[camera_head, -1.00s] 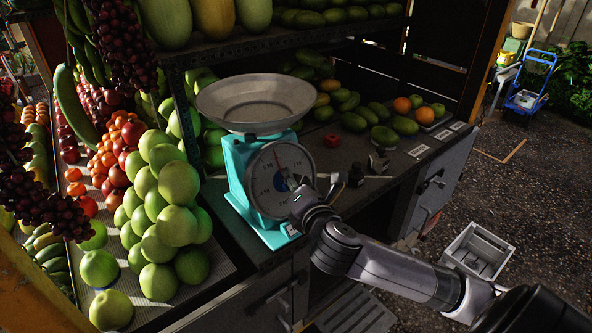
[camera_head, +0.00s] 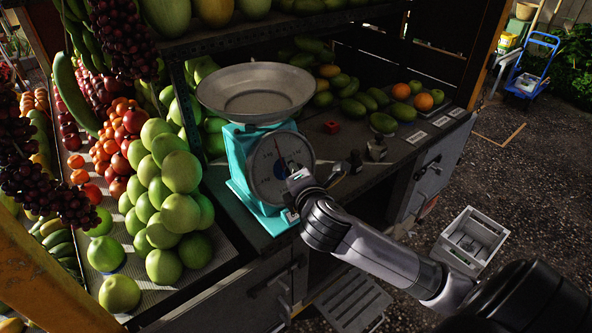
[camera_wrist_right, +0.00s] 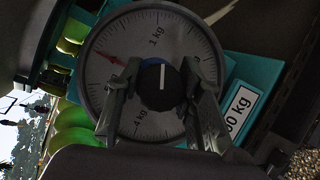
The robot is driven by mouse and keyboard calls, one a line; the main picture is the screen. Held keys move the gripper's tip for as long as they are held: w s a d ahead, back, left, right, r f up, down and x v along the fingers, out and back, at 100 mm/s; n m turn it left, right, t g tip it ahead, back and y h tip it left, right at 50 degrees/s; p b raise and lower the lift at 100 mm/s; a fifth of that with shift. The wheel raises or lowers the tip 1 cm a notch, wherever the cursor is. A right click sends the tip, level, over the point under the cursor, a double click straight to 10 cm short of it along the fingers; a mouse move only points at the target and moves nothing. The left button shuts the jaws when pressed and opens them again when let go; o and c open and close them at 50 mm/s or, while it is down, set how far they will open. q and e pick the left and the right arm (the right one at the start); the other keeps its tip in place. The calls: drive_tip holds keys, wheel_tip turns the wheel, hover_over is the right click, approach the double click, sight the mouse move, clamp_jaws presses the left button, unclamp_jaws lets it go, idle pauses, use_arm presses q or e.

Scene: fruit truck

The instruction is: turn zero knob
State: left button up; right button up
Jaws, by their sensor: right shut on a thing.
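The teal scale (camera_head: 238,165) stands on the stall counter with an empty metal pan (camera_head: 256,90) on top. Its round dial (camera_head: 270,160) faces my right arm and also shows in the right wrist view (camera_wrist_right: 115,90), with a red needle (camera_wrist_right: 108,56). The black zero knob (camera_wrist_right: 162,88) with a white line sits at the dial's centre. My right gripper (camera_wrist_right: 163,100) has one finger on each side of the knob and is shut on it. In the head view my right gripper (camera_head: 292,180) covers the knob. My left gripper is not in view.
Green apples (camera_head: 160,215) are piled left of the scale. A red cube (camera_head: 331,127) and small weights (camera_head: 376,149) lie on the counter to its right, with mangoes and oranges behind. A grey crate (camera_head: 470,241) stands on the ground at right.

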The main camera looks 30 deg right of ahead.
drive_tip(key=o, duration=1.2)
drive_tip(key=shift+c, duration=0.2)
drive_tip(key=shift+s, duration=0.15)
drive_tip(key=v, duration=0.7)
drive_tip(key=shift+s+r, duration=0.1)
